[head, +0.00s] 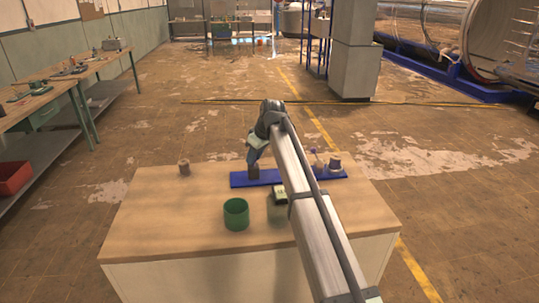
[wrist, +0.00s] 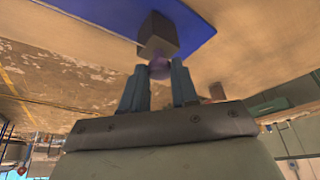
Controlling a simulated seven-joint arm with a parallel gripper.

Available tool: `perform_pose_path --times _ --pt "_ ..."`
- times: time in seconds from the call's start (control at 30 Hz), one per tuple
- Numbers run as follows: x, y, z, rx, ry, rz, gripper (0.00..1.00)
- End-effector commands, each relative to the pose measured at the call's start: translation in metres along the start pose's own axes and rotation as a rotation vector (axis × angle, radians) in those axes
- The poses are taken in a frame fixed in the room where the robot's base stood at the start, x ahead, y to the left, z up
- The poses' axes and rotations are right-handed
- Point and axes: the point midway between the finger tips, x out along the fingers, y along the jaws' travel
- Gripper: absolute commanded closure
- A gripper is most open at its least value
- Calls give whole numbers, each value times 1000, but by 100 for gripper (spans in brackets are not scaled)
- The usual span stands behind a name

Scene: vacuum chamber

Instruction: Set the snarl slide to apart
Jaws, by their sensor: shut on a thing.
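A long blue board (head: 238,180) lies across the far part of the wooden table. Near its left end a dark grey block (head: 253,172) stands on it, and this block (wrist: 158,36) also shows in the wrist view. A round purple knob (wrist: 160,69) sits against the block. My gripper (wrist: 157,80) has its two fingers on either side of the knob and is shut on it. In the head view my gripper (head: 254,155) is at the block. No label reading snarl or apart can be made out.
A small brown cylinder (head: 184,167) stands at the back left. The table's left front is clear.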

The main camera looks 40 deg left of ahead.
Motion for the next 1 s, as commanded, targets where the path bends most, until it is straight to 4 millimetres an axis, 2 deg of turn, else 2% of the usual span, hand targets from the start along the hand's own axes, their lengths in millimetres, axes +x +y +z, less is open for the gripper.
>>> perform_pose_path --times 0.37,0.4,0.63,1.0 --pt "2 -7 -6 -1 3 -4 100" --pt "2 -7 -6 -1 4 -5 68" --pt "2 -6 -5 -1 2 -3 46" --pt "-4 -4 -4 0 2 0 46"
